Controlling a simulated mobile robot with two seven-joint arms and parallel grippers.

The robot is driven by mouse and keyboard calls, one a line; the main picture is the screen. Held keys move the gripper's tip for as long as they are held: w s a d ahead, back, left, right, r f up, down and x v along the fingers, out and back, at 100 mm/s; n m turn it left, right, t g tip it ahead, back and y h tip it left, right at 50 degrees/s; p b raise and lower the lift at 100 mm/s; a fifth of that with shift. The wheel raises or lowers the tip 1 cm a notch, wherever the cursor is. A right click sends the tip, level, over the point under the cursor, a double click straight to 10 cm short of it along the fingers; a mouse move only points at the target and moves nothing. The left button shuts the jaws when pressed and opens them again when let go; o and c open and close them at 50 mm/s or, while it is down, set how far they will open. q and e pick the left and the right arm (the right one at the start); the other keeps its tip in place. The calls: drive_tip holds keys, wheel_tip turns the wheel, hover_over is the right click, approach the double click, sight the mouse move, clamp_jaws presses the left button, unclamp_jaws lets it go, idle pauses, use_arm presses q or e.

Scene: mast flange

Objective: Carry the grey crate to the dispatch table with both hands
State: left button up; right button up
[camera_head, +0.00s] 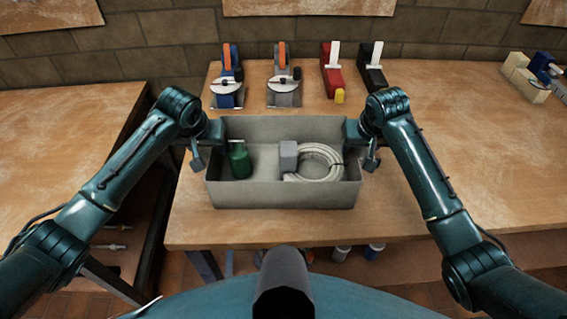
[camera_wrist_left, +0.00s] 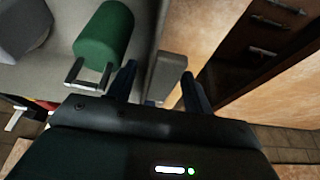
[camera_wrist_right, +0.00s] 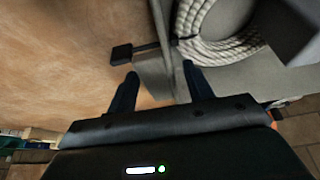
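The grey crate (camera_head: 284,195) stands level on the wooden table in front of me. My left gripper (camera_head: 214,130) is at the crate's left end. In the left wrist view its fingers are apart, with a grey block (camera_wrist_left: 166,76) at the crate wall between them. My right gripper (camera_head: 352,131) is at the right end, fingers apart (camera_wrist_right: 160,75) at the crate's wall. Contact cannot be told. Which table is the dispatch table is unclear.
Two clamp-like tools (camera_head: 228,90) (camera_head: 284,90), a red tool (camera_head: 332,75) and a black tool (camera_head: 374,72) stand behind the crate. Another wooden table (camera_head: 60,130) at the left has a clear top. Cream blocks (camera_head: 524,80) lie at far right.

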use_arm(q)
clamp_jaws()
use_arm(e)
clamp_jaws()
